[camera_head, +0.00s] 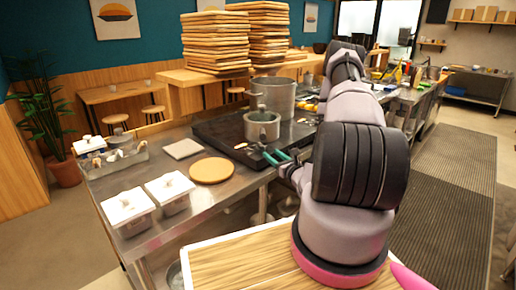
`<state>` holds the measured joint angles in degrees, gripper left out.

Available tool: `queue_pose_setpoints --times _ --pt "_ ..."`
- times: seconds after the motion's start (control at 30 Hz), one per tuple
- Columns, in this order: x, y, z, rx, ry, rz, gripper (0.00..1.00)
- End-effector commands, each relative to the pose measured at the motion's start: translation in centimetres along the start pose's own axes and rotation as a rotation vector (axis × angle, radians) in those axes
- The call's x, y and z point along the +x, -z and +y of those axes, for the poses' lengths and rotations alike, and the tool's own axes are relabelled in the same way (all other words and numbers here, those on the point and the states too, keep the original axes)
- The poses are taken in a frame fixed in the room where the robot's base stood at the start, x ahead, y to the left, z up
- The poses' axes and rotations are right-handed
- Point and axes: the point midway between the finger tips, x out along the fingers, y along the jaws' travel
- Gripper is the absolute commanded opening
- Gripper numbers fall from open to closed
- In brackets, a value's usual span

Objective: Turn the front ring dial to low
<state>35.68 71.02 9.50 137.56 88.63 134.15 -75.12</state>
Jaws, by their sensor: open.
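The black stove (212,130) sits on the steel counter, with a small metal pot (262,131) near its front and a large metal pot (280,92) behind it. My gripper (271,155) has two green fingers, spread apart with nothing seen between them. It is at the stove's front edge, just in front of and below the small pot. A small pale and reddish mark (240,146) shows on the stove's front left of the fingers. The front ring dial is not clear at this size, and I cannot tell its setting or whether the fingers touch it.
A round tan board (211,170), a pale square plate (183,149) and two lidded containers (128,207) (170,188) lie left on the steel counter (190,215). Stacked wooden trays (215,45) stand behind the stove. My arm hides the counter to the right.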

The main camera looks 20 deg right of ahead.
Motion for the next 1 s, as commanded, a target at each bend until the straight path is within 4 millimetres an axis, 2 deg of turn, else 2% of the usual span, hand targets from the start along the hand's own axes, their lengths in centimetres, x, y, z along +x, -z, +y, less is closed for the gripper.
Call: queue_pose_setpoints --times 0.3,0.5,0.67,0.9,0.93,1.0 --pt "6.1 -0.1 0.1 -0.004 -0.003 -0.005 0.5" --pt "8.7 -0.1 0.0 -0.002 -0.001 -0.004 0.5" --pt "9.4 -0.1 0.1 0.0 -0.001 -0.002 0.5" --pt "9.5 -0.1 0.1 0.0 0.0 -0.001 0.5" --pt "9.5 -0.1 0.1 0.0 0.0 -0.001 0.42" --pt "9.5 -0.1 0.1 0.0 0.0 -0.001 0.16"
